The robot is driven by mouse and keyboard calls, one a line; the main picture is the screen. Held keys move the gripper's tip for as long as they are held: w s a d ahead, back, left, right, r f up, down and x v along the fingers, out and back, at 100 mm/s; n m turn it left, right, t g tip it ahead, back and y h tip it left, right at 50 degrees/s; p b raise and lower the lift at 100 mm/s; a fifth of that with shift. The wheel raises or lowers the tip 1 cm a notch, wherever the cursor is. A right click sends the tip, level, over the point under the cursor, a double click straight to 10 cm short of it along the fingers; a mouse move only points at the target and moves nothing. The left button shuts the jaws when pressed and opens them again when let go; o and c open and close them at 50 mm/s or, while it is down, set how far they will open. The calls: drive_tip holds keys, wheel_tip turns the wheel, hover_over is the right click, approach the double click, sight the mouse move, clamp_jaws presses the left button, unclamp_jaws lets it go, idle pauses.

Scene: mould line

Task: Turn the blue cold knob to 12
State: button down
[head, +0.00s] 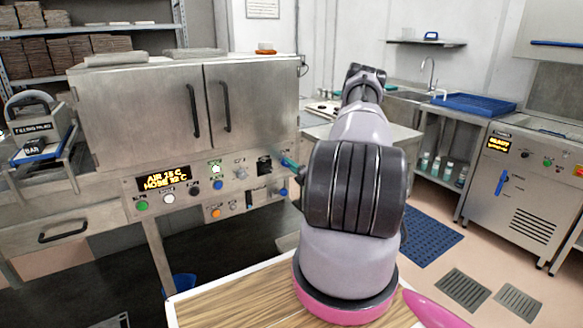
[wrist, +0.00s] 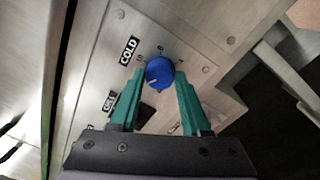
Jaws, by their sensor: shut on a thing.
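The blue cold knob (wrist: 160,73) sits on a metal panel beside the black COLD label (wrist: 129,51) in the wrist view. Small scale marks stand around it; one looks like 10, the others are too small to read surely. In the head view my gripper (head: 288,163) reaches the right end of the control panel, and my arm hides part of that area.
The control panel (head: 185,199) carries several buttons and knobs and an amber display (head: 167,181) showing AIR and HOSE temperatures. A steel cabinet (head: 150,115) stands above it. A wooden-topped table (head: 230,296) is in front. A blue floor mat (head: 432,236) lies at right.

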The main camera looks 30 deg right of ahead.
idle(0.3)
drive_tip(key=shift+c, duration=1.8)
unclamp_jaws()
drive_tip(key=shift+n, duration=0.3)
